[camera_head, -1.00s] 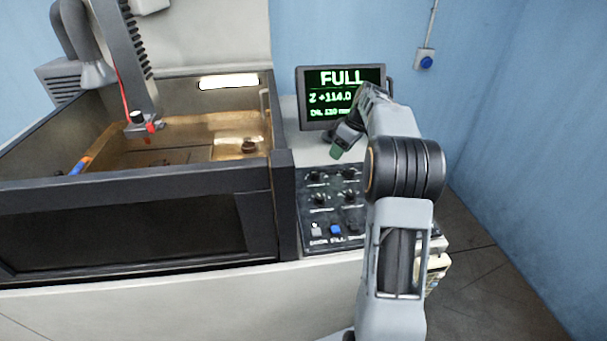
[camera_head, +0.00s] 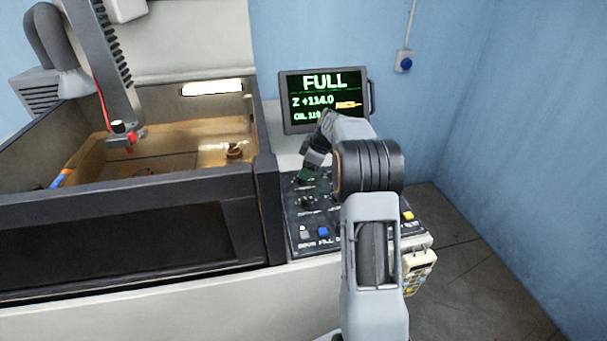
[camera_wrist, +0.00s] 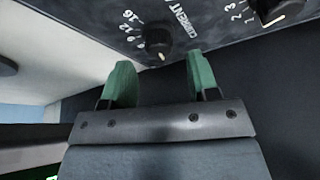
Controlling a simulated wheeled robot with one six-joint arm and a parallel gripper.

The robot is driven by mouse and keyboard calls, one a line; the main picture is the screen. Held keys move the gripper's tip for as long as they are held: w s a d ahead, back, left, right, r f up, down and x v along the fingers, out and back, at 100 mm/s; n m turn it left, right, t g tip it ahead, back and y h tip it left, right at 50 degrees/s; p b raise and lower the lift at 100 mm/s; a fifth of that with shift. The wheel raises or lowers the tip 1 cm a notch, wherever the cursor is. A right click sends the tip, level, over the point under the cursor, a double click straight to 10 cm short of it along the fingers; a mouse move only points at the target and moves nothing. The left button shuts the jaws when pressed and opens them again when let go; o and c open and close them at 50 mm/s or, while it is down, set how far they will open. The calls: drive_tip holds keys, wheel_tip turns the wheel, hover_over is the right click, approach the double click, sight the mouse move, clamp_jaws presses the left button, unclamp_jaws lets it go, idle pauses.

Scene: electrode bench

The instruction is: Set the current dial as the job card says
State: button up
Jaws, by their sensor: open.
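The current dial (camera_wrist: 157,43) is a dark round knob with a pale pointer mark, beside the printed word CURRENT and the numbers 12 and 16 in the wrist view. My gripper (camera_wrist: 160,76) has its two green fingers apart, with the dial just beyond and between their tips. I see no contact. In the head view my gripper (camera_head: 305,172) is low over the upper left of the control panel (camera_head: 294,232), and my arm covers part of the panel. I cannot make out a job card.
Another knob (camera_wrist: 270,8) with numbers 1, 2, 3 is at the upper right. A monitor (camera_head: 324,100) reading FULL stands behind the panel. The tank's dark wall (camera_head: 266,215) is left of the panel. A blue button (camera_head: 323,231) and a pale pendant (camera_head: 417,268) are at the front.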

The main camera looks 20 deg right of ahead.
drive_tip(key=shift+x, duration=1.6)
drive_tip(key=c, duration=0.9)
